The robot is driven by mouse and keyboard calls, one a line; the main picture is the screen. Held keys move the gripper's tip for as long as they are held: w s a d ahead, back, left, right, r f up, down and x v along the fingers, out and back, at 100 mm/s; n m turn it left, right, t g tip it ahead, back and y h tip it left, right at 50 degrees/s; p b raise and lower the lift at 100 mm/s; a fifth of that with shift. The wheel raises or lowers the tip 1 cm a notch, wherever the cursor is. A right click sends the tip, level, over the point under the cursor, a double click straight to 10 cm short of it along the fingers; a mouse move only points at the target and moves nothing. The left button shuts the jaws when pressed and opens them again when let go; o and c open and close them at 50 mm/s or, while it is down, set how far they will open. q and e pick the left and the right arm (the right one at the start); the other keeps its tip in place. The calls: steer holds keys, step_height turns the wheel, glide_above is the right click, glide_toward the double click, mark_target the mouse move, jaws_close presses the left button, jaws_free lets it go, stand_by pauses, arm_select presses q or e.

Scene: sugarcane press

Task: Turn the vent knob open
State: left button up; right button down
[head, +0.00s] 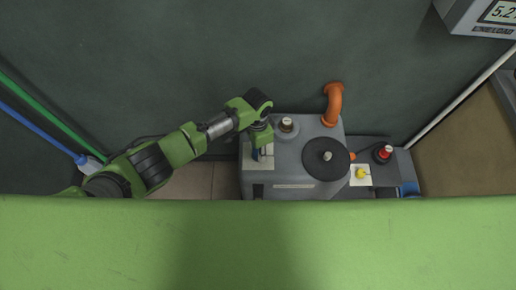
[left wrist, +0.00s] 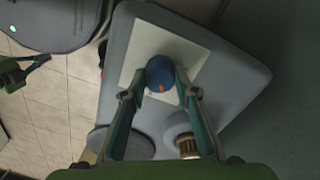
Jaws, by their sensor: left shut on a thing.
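The vent knob, a round blue knob (left wrist: 158,70) with an orange mark, sits on a white square plate (left wrist: 140,58) on the grey press housing. In the left wrist view my left gripper (left wrist: 163,82) has one finger on each side of the knob, shut on it. The orange mark shows between the fingertips. In the head view my left gripper (head: 262,150) reaches down over the left part of the grey machine (head: 290,165), where it mostly hides the knob and partly covers the plate (head: 267,162). My right gripper does not show in the head view.
A metal-topped round fitting (head: 287,126) stands close to the right of the left gripper. Farther right are a dark disc (head: 326,159), an orange pipe (head: 333,104), a yellow knob (head: 361,173) and a red button (head: 384,152). A dark wall (head: 200,50) rises behind.

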arm_select(q)
steer(key=m, duration=0.3)
steer(key=shift+m, duration=2.2)
steer(key=o, duration=1.1)
steer(key=shift+r, duration=0.1)
step_height(320, 180, up, 12)
steer(key=shift+w, duration=0.25)
steer(key=shift+d, duration=0.1)
